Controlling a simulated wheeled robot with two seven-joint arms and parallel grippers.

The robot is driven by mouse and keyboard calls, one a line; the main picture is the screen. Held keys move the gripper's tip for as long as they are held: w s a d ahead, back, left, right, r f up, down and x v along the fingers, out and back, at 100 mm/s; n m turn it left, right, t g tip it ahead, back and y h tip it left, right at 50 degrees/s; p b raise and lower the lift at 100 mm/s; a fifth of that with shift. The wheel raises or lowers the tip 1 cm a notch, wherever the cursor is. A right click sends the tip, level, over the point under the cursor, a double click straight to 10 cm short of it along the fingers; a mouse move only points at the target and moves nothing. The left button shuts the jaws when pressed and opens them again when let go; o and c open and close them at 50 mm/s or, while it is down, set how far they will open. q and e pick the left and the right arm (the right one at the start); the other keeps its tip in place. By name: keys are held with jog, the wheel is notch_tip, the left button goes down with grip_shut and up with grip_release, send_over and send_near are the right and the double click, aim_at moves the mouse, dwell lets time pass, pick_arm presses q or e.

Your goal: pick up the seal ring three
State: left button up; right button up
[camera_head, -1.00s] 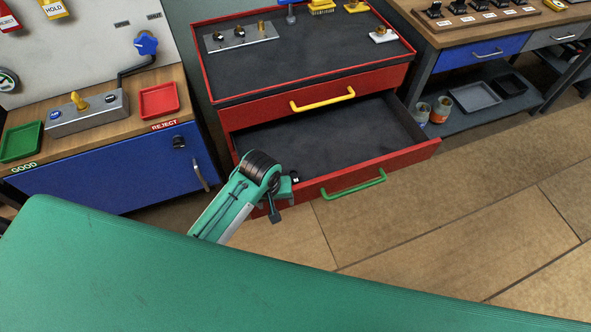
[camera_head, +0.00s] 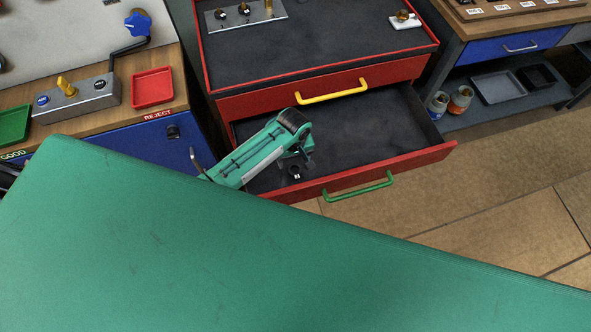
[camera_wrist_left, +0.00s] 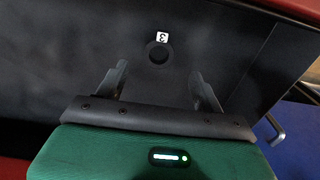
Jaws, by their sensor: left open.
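The seal ring three (camera_wrist_left: 158,53) is a small black ring lying flat on the dark floor of the open red drawer, with a white tag marked 3 touching its far edge in the left wrist view. In the head view the ring (camera_head: 295,172) is a tiny dark shape with a white tag, close by my gripper. My left gripper (camera_wrist_left: 159,80) is open and empty, its two fingers spread on either side of the line to the ring, which lies beyond the fingertips. In the head view the gripper (camera_head: 302,161) hangs over the drawer and its fingers are partly hidden. My right gripper is not in view.
The open drawer (camera_head: 400,158) has red walls and a green handle (camera_head: 358,187). A shut drawer with a yellow handle (camera_head: 333,91) is above it. A blue cabinet (camera_head: 130,140) stands left. The drawer floor right of my gripper is clear.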

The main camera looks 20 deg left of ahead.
aim_at(295, 173)
pick_arm(q)
jog(key=shift+s+d+f, duration=0.1)
jog(key=shift+s+f, duration=0.05)
jog(key=shift+f, duration=0.55)
notch_tip(295, 173, down, 3)
jog(key=shift+d+r, duration=0.15)
jog(key=shift+r, duration=0.05)
jog(key=shift+f, duration=0.4)
jog(key=shift+s+f, duration=0.1)
jog(key=shift+f, duration=0.15)
jog(key=c, duration=1.1)
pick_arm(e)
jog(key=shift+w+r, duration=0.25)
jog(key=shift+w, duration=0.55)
